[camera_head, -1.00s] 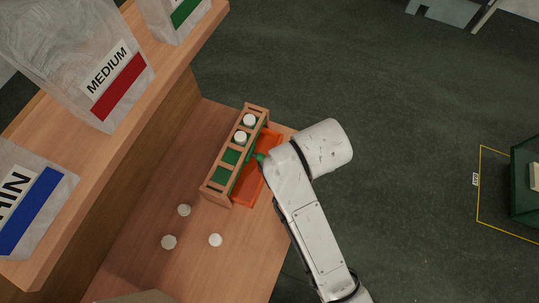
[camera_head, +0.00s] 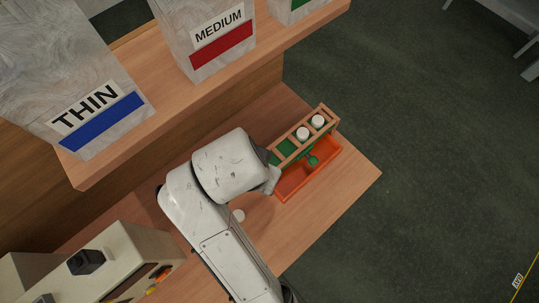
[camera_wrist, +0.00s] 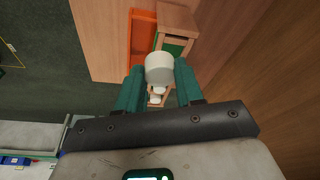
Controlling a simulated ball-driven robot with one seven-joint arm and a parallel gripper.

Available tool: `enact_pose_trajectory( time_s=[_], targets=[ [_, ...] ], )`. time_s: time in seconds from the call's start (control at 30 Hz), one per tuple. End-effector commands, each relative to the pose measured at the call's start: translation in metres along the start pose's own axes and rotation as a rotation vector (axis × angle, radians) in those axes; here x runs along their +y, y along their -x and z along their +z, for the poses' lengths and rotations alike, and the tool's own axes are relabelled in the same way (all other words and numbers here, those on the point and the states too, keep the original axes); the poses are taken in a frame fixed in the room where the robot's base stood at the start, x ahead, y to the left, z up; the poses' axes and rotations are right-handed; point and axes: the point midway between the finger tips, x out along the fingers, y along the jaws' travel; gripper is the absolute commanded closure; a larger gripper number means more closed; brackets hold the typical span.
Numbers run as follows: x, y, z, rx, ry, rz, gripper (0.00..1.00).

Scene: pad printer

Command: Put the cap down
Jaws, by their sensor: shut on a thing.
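My gripper (camera_wrist: 160,72) is shut on a white round cap (camera_wrist: 160,66), held between its teal fingertips in the wrist view. In the head view my arm hides the fingers and the held cap, at the near-left end of the wooden rack (camera_head: 276,157). The rack has green inside and also shows in the wrist view (camera_wrist: 176,16), beyond the held cap. Two white caps, the nearer (camera_head: 302,133) and the farther (camera_head: 318,121), sit in its far end. One loose white cap (camera_head: 238,215) lies on the table beside my arm.
A raised shelf (camera_head: 190,108) with the THIN (camera_head: 85,112) and MEDIUM (camera_head: 221,45) bags stands behind. A beige machine (camera_head: 122,262) is at lower left. Bare table (camera_head: 318,205) lies in front of the tray.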

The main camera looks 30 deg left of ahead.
Motion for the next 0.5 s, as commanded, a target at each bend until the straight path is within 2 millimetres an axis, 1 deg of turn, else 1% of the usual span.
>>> enact_pose_trajectory(
  time_s=[0.03, 0.17, 0.4, 0.5],
  targets=[
    [-0.003, -0.014, -0.007, 0.001, -0.004, -0.001, 0.96],
    [-0.007, -0.028, -0.031, 0.0, -0.004, 0.002, 0.96],
    [-0.013, -0.07, -0.049, -0.003, 0.0, 0.003, 0.96],
    [-0.015, -0.081, -0.053, -0.001, 0.001, 0.001, 0.96]
  ],
)
